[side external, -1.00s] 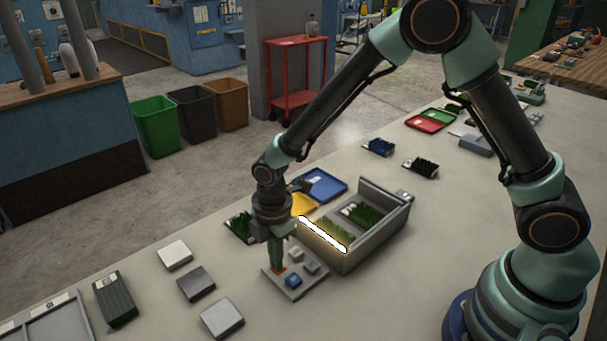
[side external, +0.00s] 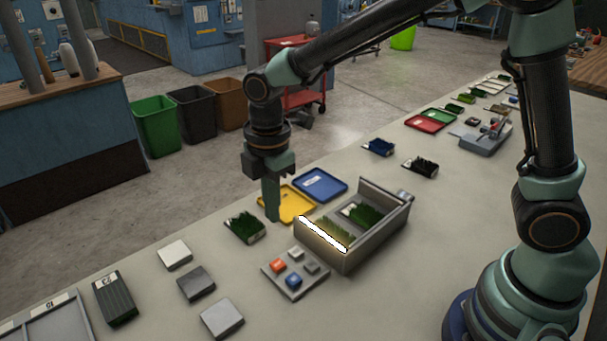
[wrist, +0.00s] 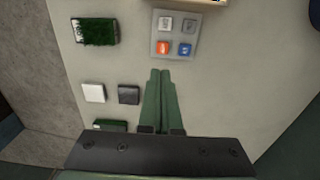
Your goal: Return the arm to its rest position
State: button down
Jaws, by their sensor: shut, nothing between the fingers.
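My gripper (side external: 271,216) is shut and empty. It points down above the table, between the turf sample at its left and the yellow tray behind it. In the wrist view its closed green fingers (wrist: 161,75) show at the middle, below the button pad in the picture. The button pad (side external: 281,267) lies on the table in front of my gripper, with orange, blue and grey buttons; it also shows in the wrist view (wrist: 176,35). My gripper is apart from the pad.
A grey inspection box (side external: 372,244) with turf samples and a lit bar stands right of the pad. A yellow tray (side external: 303,213) and a blue tray (side external: 320,184) lie behind it. A turf sample (side external: 244,228) and white and grey blocks (side external: 196,284) lie at the left.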

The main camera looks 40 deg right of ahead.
jog(key=shift+r, duration=0.4)
jog(key=s+d+r+m+t, duration=0.2)
jog(key=s+d+r+m, duration=0.2)
jog(key=d+m, duration=0.4)
jog(key=s+d+r+m+t, duration=0.3)
jog(key=s+d+r+m, duration=0.2)
jog(key=d+m, duration=0.3)
jog(key=shift+s+d+r+m, duration=0.2)
jog(key=shift+d+r+m, duration=0.15)
jog(key=shift+m, duration=0.65)
